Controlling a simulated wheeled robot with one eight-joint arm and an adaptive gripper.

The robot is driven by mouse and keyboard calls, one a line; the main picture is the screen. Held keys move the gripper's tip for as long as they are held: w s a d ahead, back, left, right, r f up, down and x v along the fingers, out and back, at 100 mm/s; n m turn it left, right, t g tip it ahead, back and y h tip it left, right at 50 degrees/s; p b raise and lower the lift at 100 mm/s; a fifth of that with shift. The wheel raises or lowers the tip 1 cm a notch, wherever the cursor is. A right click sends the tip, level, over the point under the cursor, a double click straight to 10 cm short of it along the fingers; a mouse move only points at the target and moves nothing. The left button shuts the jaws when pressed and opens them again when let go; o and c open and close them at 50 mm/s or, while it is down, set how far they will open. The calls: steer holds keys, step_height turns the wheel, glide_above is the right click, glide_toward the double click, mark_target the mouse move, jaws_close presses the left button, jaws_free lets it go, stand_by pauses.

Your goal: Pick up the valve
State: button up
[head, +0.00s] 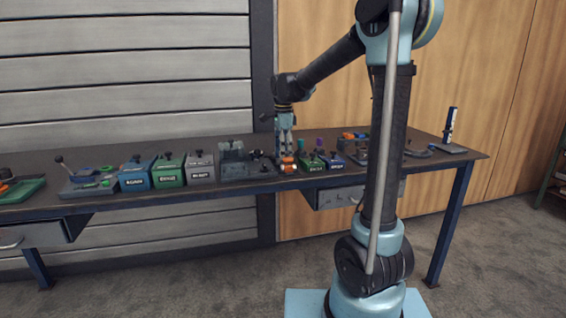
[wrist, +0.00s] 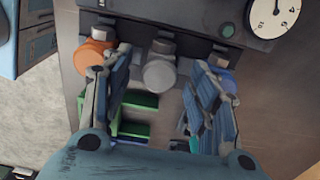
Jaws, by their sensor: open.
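My gripper (head: 285,152) points down over the workbench, just above an orange fitting (head: 288,164). In the wrist view my gripper (wrist: 158,62) is open, its two fingers wide apart. A grey metal cylindrical fitting (wrist: 160,74) lies between the fingers, with nothing clamped. The orange round part (wrist: 90,52) sits by the left finger, partly hidden by it. A bluish part (wrist: 224,76) shows behind the right finger. No part is labelled as the valve, so I cannot tell which of these fittings it is.
The workbench (head: 115,158) holds a row of blue (head: 136,174), green (head: 169,170) and grey (head: 201,168) boxes left of my gripper. Small green and blue holders stand close on the right. A dial gauge (wrist: 273,15) and green blocks (wrist: 140,98) show in the wrist view.

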steer(key=shift+f, duration=1.25)
steer(key=shift+c, duration=0.3)
jaws_close()
step_height(320, 180, up, 16)
steer(key=shift+r, duration=0.25)
stand_by(0.4)
